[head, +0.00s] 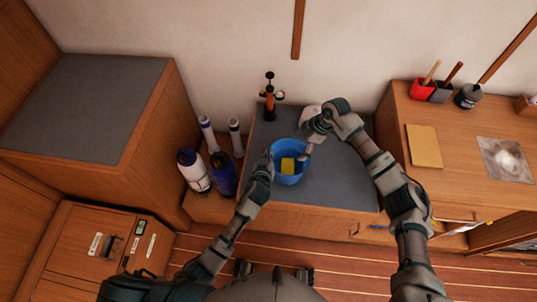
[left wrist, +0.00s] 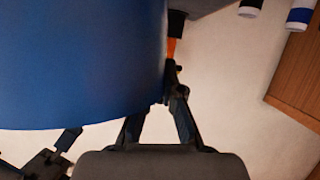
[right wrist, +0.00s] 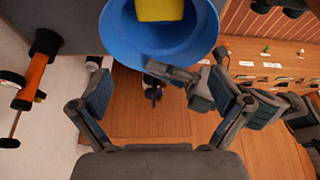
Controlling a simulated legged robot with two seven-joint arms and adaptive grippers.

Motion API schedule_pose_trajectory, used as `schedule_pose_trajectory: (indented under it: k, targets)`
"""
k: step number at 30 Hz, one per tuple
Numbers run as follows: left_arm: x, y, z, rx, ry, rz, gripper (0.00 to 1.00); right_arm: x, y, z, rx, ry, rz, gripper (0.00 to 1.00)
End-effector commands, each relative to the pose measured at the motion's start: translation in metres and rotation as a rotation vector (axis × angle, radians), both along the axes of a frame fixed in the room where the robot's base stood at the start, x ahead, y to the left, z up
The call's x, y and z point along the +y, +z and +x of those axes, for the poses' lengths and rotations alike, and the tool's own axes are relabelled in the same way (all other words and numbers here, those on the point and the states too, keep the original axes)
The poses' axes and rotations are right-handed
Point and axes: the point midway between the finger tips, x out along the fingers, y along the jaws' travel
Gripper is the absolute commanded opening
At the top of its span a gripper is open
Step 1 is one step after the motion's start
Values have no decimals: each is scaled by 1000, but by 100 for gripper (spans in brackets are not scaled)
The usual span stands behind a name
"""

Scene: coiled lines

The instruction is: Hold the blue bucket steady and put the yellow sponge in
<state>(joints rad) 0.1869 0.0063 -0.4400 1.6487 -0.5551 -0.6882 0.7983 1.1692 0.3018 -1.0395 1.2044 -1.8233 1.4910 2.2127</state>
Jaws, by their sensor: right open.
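The blue bucket (head: 290,178) stands on the grey top of the low cabinet; it fills much of the left wrist view (left wrist: 75,65). The yellow sponge (head: 288,165) lies inside the bucket, and it also shows inside it in the right wrist view (right wrist: 160,9). My left gripper (head: 268,158) is at the bucket's left side, its fingers closed together at the bucket's edge (left wrist: 172,80). The exact contact is partly hidden. My right gripper (right wrist: 160,88) is open and empty, with its fingers wide apart, just above and beside the bucket.
An orange and black pump-like tool (head: 270,98) stands behind the bucket. Several bottles, one of them blue (head: 223,175), stand to the left. The right desk holds a red cup (head: 421,91), a dark jar (head: 468,96) and a tan pad (head: 424,146). The grey surface right of the bucket is clear.

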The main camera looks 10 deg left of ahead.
Motion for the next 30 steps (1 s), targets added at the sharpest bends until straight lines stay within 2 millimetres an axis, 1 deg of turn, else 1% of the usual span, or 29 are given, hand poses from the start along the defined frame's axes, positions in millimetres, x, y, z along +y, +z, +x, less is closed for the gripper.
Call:
schedule_pose_trajectory:
  k: [1,4,13,15,17,18,26,30]
  targets:
    - [0,0,0,0,-1,-1,0,-3,5,1,-2,0,0,100]
    - [0,0,0,0,-1,-1,0,-5,12,0,0,0,0,100]
    - [0,0,0,0,-1,-1,0,-6,14,0,1,0,0,100]
    - [0,0,0,0,-1,-1,19,-6,14,0,1,0,0,100]
    - [0,0,0,0,-1,-1,34,-6,14,0,1,0,0,100]
    - [0,0,0,0,-1,-1,35,-6,14,0,1,0,0,100]
    - [0,0,-1,0,-1,-1,35,-6,14,0,1,0,0,100]
    - [0,4,-11,0,-1,-2,35,-6,14,0,1,0,0,100]
